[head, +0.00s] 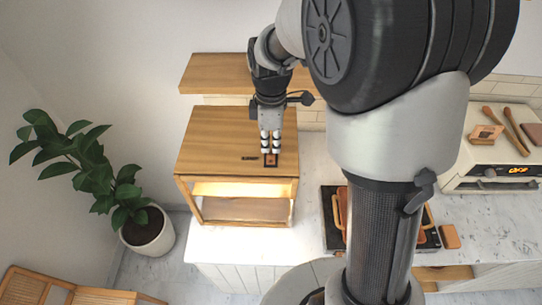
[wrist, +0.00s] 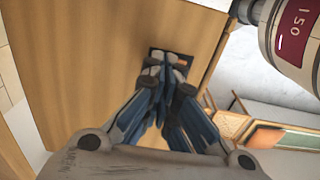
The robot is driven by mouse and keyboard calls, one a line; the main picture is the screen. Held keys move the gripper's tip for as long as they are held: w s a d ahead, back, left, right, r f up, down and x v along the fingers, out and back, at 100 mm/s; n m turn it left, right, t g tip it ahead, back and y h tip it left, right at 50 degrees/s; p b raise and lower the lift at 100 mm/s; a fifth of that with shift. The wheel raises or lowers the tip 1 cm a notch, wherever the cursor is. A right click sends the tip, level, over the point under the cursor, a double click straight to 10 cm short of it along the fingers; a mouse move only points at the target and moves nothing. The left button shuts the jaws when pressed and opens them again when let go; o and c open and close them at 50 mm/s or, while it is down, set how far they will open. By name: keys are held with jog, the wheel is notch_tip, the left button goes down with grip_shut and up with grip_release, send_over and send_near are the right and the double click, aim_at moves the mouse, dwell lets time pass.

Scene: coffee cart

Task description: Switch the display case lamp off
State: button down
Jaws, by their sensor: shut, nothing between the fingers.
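The display case (head: 225,138) is a wooden box with an open front, and its lamp glow (head: 225,188) is lit warm inside. A small dark switch plate (head: 271,164) sits on its top near the right edge. The plate also shows in the wrist view (wrist: 186,55), with a small orange part on it. My gripper (head: 270,151) points down at the plate, shut and empty. In the wrist view its fingertips (wrist: 165,63) overlap the plate and partly hide it. I cannot tell whether they touch it.
A small dark label (head: 250,158) lies on the case top left of the switch. A wooden shelf (head: 215,75) is on the wall behind. A black tray (head: 333,232) is on the marble counter to the right. A potted plant (head: 148,232) stands on the left.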

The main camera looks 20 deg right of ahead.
aim_at(272, 156)
jog(key=shift+f+b, duration=0.55)
jog(key=shift+f, duration=0.3)
jog(key=shift+r, duration=0.15)
jog(key=shift+r+p, duration=2.75)
jog(key=shift+r, duration=0.7)
jog(key=shift+s+f, duration=0.1)
jog(key=shift+s+m+b, duration=0.3)
jog(key=shift+b, duration=0.55)
jog(key=s+f+m+t+b, duration=0.2)
jog(key=s+f+m+b, duration=0.3)
jog(key=s+b, duration=0.5)
jog(key=s+f+m+t+b, duration=0.2)
jog(key=s+f+m+b, duration=0.4)
jog(key=s+m+b, duration=0.2)
jog(key=s+b, duration=0.2)
jog(key=b, duration=0.1)
jog(key=shift+s+f+m+t, duration=0.15)
jog(key=shift+s+m+t, duration=0.15)
jog(key=shift+m, duration=0.1)
